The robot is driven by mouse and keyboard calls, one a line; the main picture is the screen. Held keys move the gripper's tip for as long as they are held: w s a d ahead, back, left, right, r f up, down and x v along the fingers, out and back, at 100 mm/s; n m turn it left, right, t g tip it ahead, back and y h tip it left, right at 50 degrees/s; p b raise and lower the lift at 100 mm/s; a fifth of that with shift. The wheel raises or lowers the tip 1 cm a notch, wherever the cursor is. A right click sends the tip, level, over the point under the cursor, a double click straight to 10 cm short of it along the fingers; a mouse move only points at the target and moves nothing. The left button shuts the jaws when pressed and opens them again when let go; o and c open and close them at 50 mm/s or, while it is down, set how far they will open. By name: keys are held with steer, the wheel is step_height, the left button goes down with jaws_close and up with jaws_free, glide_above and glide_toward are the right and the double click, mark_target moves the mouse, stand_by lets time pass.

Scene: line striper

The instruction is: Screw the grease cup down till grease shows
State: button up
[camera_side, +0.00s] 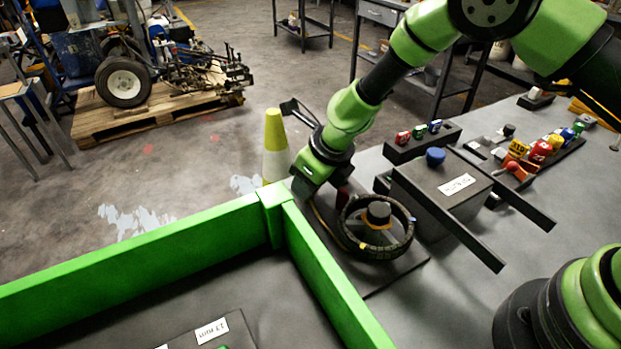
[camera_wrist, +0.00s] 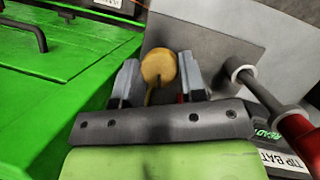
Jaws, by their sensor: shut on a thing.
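A round yellow-brass cap, which I take as the grease cup (camera_wrist: 158,68), shows between the two grey fingers of my gripper (camera_wrist: 159,62) in the wrist view. The fingers are shut on it from both sides. A narrow stem shows below the cap. In the side view my gripper (camera_side: 322,172) points down beside the green rail's corner, left of a dark ring-shaped wheel (camera_side: 350,238). The cup is hidden from that side, and I cannot make out any grease.
A green-walled tray (camera_side: 150,262) fills the lower left. A grey box (camera_side: 440,190) with a blue knob (camera_side: 435,156) stands right of the wheel. A yellow-topped cone (camera_side: 274,130) stands behind. In the wrist view a red-handled tool (camera_wrist: 300,130) lies at right.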

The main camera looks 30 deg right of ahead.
stand_by(0.3)
steer(key=o, duration=0.9)
steer(key=v, duration=1)
steer(key=shift+s, duration=0.1)
